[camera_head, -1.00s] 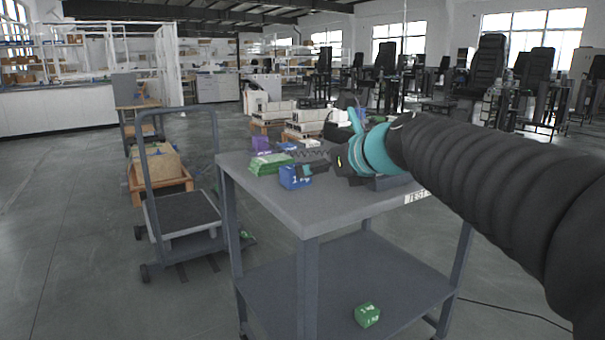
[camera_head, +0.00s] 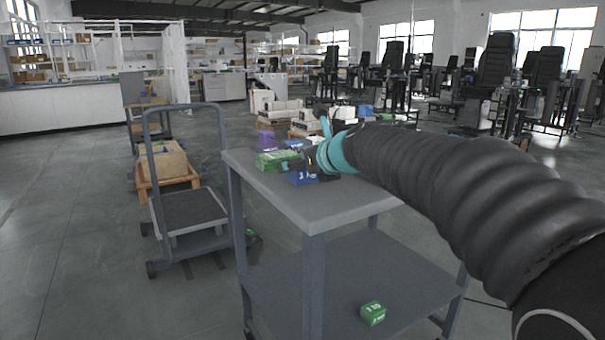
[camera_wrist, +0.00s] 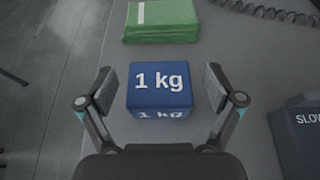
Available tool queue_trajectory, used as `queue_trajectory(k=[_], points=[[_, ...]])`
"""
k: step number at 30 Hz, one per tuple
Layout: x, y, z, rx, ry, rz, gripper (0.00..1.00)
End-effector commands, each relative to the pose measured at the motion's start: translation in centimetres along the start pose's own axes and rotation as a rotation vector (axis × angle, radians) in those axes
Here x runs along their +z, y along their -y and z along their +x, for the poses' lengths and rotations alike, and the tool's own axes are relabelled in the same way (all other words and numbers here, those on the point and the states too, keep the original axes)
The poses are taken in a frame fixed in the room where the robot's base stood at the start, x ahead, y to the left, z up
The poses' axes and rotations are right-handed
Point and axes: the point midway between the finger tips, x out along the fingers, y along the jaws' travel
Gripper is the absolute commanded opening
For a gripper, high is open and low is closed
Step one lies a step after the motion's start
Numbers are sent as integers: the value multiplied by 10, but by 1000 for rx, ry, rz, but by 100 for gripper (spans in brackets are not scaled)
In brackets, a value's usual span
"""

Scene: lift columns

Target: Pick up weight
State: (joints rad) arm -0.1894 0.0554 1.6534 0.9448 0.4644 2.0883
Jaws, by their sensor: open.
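A blue cube-like weight marked "1 kg" (camera_wrist: 160,84) sits on the grey cart top (camera_wrist: 225,35) between my open fingers in the wrist view. My gripper (camera_wrist: 162,90) has one finger on each side of the weight, with a narrow gap visible at each side. In the head view the blue weight (camera_head: 302,178) shows near the cart's far left edge, partly hidden by my gripper (camera_head: 297,167) and arm. A green block marked with weight text (camera_head: 373,313) lies on the cart's lower shelf.
A green bundle (camera_wrist: 160,21) lies just beyond the weight. A dark blue object marked "SLOW" (camera_wrist: 297,135) stands to the right. A purple item (camera_head: 266,141) is at the back. A platform trolley (camera_head: 187,212) stands left of the cart. The cart top's front is clear.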

Motion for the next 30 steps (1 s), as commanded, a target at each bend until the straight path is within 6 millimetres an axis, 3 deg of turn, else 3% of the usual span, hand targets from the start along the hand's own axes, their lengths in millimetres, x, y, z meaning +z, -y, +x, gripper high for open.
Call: queue_trajectory(k=[5, 14, 25, 30], points=[[-1, -1, 21, 2, -1, 0, 92], [0, -1, 24, 1, 0, 0, 92], [0, -1, 24, 1, 0, 0, 0], [3, -1, 23, 0, 5, -1, 0]])
